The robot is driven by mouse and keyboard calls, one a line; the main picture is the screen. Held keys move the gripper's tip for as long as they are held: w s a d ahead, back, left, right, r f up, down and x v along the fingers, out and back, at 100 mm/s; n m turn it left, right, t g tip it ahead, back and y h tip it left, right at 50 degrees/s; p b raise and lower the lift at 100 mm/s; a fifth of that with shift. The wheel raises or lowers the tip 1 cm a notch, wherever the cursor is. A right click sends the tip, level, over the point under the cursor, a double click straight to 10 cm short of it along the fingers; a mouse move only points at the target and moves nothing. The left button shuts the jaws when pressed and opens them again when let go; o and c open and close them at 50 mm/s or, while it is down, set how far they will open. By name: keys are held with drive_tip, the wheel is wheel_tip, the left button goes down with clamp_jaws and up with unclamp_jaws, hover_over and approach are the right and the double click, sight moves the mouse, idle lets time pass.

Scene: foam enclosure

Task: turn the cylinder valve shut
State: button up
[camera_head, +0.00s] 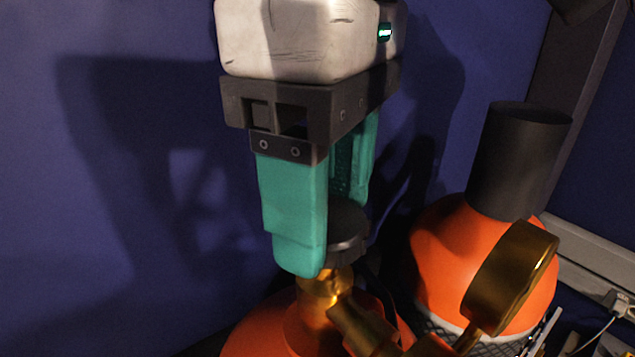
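My gripper (338,235) has two teal fingers that point down over the valve of an orange cylinder. The dark round valve knob (347,238) sits between the fingers, on top of a brass valve body (325,285). The near finger hides the knob's left side, and the far finger is behind it. I cannot tell whether the fingers touch the knob or stand a little apart from it. The orange cylinder (262,330) shows only its top at the bottom edge.
A brass gauge (508,278) sticks out right of the valve. A second orange cylinder (440,250) with a dark cap (518,160) stands behind it. A blue wall (110,190) is behind and left. A pale rail and a cable are at the right.

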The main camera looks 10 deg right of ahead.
drive_tip(key=o, duration=0.4)
drive_tip(key=shift+r, duration=0.1)
wheel_tip(320, 180, up, 11)
drive_tip(key=shift+f+b, duration=0.2)
drive_tip(key=shift+b, duration=0.15)
drive_tip(key=shift+s, duration=0.1)
idle(0.3)
